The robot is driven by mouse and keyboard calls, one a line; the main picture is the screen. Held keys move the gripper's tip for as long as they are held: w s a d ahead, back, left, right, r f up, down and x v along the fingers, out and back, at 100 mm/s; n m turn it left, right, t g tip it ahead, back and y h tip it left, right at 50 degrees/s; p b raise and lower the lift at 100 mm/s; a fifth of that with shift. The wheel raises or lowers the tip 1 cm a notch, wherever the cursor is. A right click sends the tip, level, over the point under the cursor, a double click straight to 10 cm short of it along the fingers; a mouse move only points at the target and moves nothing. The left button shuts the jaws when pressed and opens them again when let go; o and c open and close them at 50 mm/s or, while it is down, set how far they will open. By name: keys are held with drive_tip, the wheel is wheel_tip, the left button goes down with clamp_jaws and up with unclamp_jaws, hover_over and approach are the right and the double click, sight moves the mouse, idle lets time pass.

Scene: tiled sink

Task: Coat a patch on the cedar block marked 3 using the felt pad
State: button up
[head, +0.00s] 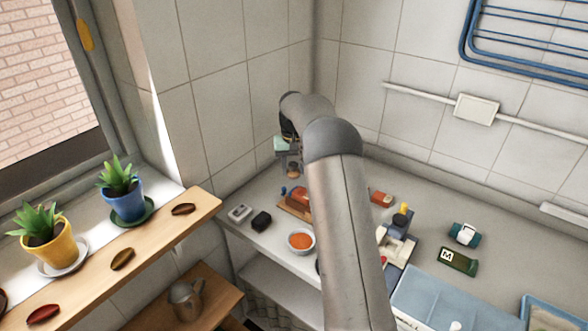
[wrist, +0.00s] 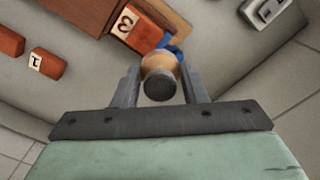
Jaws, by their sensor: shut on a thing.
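My gripper (wrist: 159,70) is shut on a round, tan wooden-looking handle with a dark end (wrist: 160,85), likely the felt pad's. A blue part (wrist: 173,45) shows just beyond it, against the edge of the cedar block marked 3 (wrist: 148,30); whether it touches is unclear. The block is reddish, with a pale label, on or beside a brown board (wrist: 85,12). In the head view, my gripper (head: 290,162) is at the back left of the counter, above the reddish block (head: 300,196). The pad's working face is hidden.
A block marked 1 (wrist: 36,61) lies apart at the left of the wrist view.

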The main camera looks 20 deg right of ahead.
drive_tip(key=shift+r+p, duration=0.9)
drive_tip(key=shift+r, duration=0.7)
drive_tip(key=shift+f, duration=0.1)
